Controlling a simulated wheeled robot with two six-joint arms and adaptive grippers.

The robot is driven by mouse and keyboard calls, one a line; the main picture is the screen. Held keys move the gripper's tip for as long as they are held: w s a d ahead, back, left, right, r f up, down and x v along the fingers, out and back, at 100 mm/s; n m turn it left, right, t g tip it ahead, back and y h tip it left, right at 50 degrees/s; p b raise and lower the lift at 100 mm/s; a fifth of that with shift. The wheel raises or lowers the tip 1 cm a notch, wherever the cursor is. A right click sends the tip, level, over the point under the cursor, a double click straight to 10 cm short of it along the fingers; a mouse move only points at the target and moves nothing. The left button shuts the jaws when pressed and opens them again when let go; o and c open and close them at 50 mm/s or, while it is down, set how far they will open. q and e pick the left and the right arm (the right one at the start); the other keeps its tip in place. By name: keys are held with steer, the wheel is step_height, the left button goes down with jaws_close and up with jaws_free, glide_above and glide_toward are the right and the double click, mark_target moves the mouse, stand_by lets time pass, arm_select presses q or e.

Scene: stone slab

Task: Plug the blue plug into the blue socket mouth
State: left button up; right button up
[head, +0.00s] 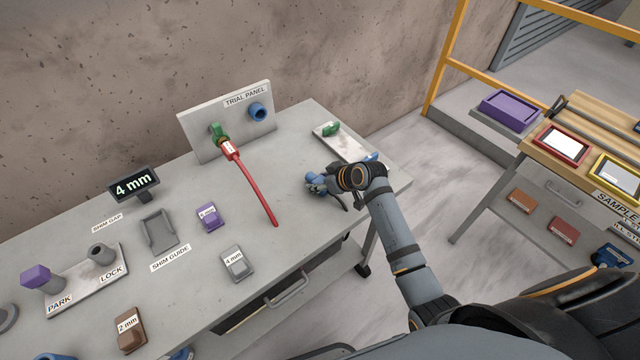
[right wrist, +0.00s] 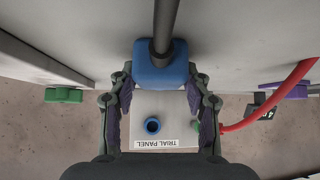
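The blue socket mouth (head: 257,112) is on the right part of the upright trial panel (head: 200,125). The gripper partly hides the plug in the head view. My left gripper does not clearly show.
A red plug (head: 231,150) with a red cable hanging onto the table sits at the green socket left of the blue mouth. A pale plate (head: 350,146) with a green piece (head: 330,129) lies behind my right gripper. Shim blocks and a 4 mm display (head: 133,185) stand left.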

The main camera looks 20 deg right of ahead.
steer(key=c, duration=0.7)
steer(key=shift+r, duration=0.55)
steer(key=shift+w+r+b, duration=0.1)
steer(key=shift+r+b, duration=0.45)
steer(key=shift+r, duration=0.2)
steer(key=shift+s+d+r+b, duration=0.1)
steer(key=shift+s+d+r, duration=0.3)
steer(key=shift+s+r, duration=1.65)
steer(key=shift+s+d+r+b, duration=0.1)
steer(key=shift+s+d+r, duration=0.3)
steer(key=shift+s+r, duration=1.65)
steer(key=shift+s+d+r+b, duration=0.1)
steer(key=shift+s+d+r, duration=0.3)
steer(key=shift+s+r, duration=1.65)
steer(key=shift+s+d+f, duration=0.1)
steer(key=shift+s+f, duration=0.65)
steer(key=shift+f, duration=0.1)
